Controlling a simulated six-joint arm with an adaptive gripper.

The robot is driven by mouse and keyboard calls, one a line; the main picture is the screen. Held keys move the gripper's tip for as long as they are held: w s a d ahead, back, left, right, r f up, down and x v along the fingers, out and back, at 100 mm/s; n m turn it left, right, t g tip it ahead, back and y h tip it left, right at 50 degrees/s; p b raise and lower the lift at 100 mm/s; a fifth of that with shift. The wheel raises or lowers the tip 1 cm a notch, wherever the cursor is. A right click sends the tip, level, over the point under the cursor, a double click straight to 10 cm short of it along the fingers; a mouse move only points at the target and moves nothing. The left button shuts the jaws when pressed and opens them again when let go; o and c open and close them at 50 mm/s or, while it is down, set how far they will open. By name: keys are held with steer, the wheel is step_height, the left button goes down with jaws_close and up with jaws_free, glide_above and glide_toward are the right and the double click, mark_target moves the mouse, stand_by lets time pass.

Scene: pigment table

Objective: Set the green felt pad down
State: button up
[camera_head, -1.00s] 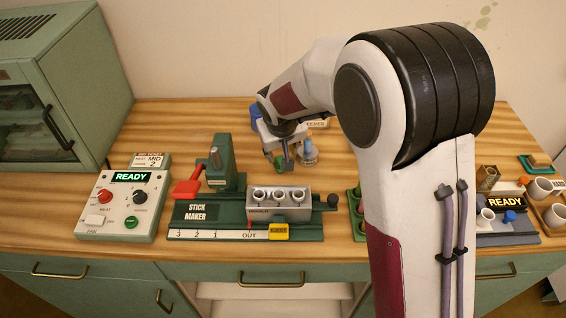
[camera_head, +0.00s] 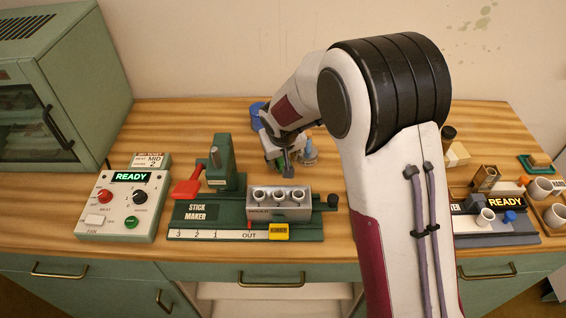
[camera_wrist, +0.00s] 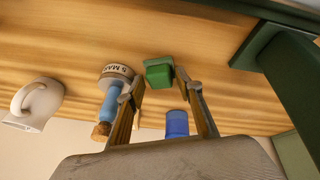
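The green felt pad (camera_wrist: 158,75) is a small green block between the fingertips in the wrist view. My gripper (camera_wrist: 159,80) appears shut on it, with the right fingertip against its side; the left contact is less clear. In the head view my gripper (camera_head: 288,166) points down behind the stick maker, low over the wooden table. The pad is hard to make out there. Whether its underside touches the table cannot be told.
A blue-bodied bottle with a cork and labelled collar (camera_wrist: 113,90) stands close beside my left finger. A blue cup (camera_wrist: 177,124) and a white mug (camera_wrist: 35,103) are nearby. The green stick maker (camera_head: 236,165) with its mould block (camera_head: 278,204) stands in front of my gripper.

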mark_target(283, 161)
stand_by(0.4)
steer(key=c, duration=0.7)
steer(key=shift+c, duration=0.5)
steer(key=shift+r, duration=0.1)
step_height(283, 161, up, 10)
steer(key=shift+s, duration=0.1)
stand_by(0.9)
